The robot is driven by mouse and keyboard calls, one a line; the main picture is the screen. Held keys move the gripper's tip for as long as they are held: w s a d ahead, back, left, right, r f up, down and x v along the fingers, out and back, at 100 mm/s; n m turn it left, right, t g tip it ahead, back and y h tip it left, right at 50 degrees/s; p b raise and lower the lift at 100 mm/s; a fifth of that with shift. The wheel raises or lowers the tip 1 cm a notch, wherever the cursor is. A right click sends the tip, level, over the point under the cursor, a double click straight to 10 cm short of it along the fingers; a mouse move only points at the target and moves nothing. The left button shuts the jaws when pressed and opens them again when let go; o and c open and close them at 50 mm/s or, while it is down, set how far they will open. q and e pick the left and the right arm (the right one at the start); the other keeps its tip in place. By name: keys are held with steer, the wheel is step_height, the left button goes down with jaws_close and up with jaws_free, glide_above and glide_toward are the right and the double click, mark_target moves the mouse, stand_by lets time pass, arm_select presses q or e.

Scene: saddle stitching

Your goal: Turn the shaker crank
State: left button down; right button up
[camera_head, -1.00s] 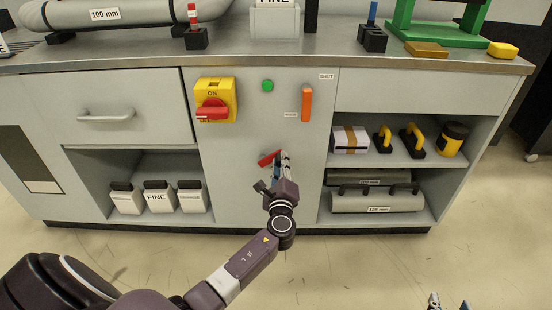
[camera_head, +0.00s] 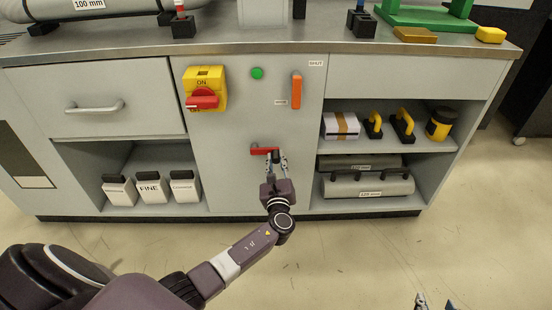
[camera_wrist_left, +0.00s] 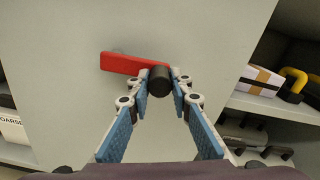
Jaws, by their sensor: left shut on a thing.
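The shaker crank (camera_head: 261,150) is a red arm with a black knob on the cabinet's front panel. The arm lies about level, with the knob at its right end. In the left wrist view the red arm (camera_wrist_left: 122,63) runs left from the black knob (camera_wrist_left: 158,82). My left gripper (camera_head: 277,161) comes from below, its blue-padded fingers on both sides of the knob, shut on it. It also shows in the left wrist view (camera_wrist_left: 158,88). My right gripper (camera_head: 435,302) shows only its fingertips at the bottom edge, spread apart and empty, away from the crank.
Above the crank are a yellow box with a red switch (camera_head: 203,100), a green button (camera_head: 257,73) and an orange lever (camera_head: 296,89). Open shelves flank the panel, with white containers (camera_head: 152,189) left and yellow-handled tools (camera_head: 404,125) right. The floor in front is clear.

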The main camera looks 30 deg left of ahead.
arm_select(q)
steer(key=shift+f, duration=0.1)
stand_by(0.3)
steer(key=c, duration=1.7)
jaws_free()
steer(key=shift+c, duration=0.2)
steer(key=shift+d, duration=0.1)
steer(key=v, duration=1.2)
